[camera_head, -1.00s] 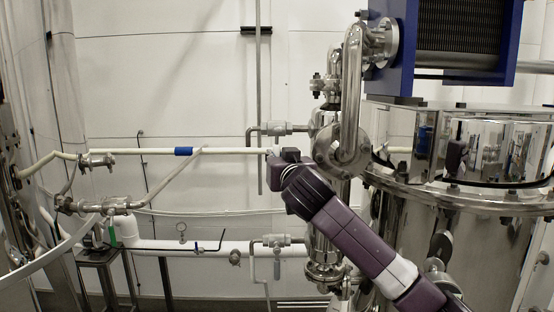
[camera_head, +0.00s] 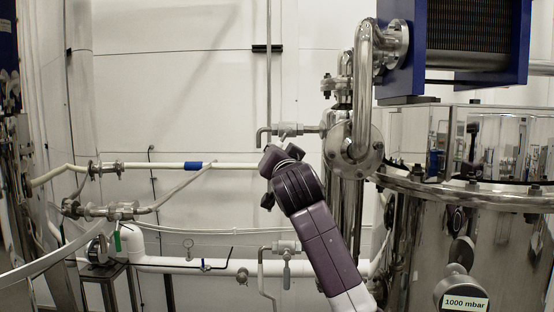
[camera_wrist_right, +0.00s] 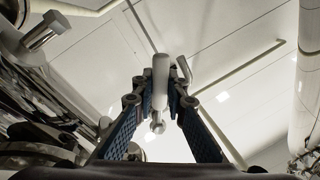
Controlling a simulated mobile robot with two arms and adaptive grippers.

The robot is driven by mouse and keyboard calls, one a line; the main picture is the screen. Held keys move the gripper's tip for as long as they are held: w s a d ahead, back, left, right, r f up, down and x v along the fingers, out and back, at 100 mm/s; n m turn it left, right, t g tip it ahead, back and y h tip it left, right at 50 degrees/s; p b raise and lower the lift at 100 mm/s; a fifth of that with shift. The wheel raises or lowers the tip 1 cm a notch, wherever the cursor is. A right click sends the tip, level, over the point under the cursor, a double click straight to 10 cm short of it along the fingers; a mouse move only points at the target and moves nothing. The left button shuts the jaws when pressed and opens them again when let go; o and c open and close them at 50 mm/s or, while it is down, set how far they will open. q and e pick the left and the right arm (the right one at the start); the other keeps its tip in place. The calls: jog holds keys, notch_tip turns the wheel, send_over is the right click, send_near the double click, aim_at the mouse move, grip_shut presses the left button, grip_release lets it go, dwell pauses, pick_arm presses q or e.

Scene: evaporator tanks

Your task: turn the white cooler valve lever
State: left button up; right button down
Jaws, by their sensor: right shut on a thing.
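The white valve lever (camera_wrist_right: 160,80) stands in the middle of the right wrist view, between the blue-padded fingers of my right gripper (camera_wrist_right: 161,98). The gripper is shut on it. In the head view my right gripper (camera_head: 268,163) is just below the upper grey valve (camera_head: 288,130) on the wall piping. Its arm comes up from the lower right. The gripper and arm hide most of the lever there. My left gripper is not in view.
A steel bent pipe (camera_head: 364,80) and flanged column stand just right of the gripper. The large steel tank (camera_head: 430,240) with a 1000 mbar gauge (camera_head: 461,302) fills the right. A lower valve (camera_head: 286,247) with a similar handle sits below. White wall lies behind.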

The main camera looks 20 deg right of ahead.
jog(key=shift+a, duration=0.1)
dwell(0.3)
jog(key=c, duration=1.9)
grip_release()
jog(key=shift+c, duration=0.2)
jog(key=s+a+f, duration=0.1)
jog(key=s, duration=1.1)
jog(key=shift+a, duration=0.15)
jog(key=shift+w+f, duration=0.1)
jog(key=shift+f, duration=0.1)
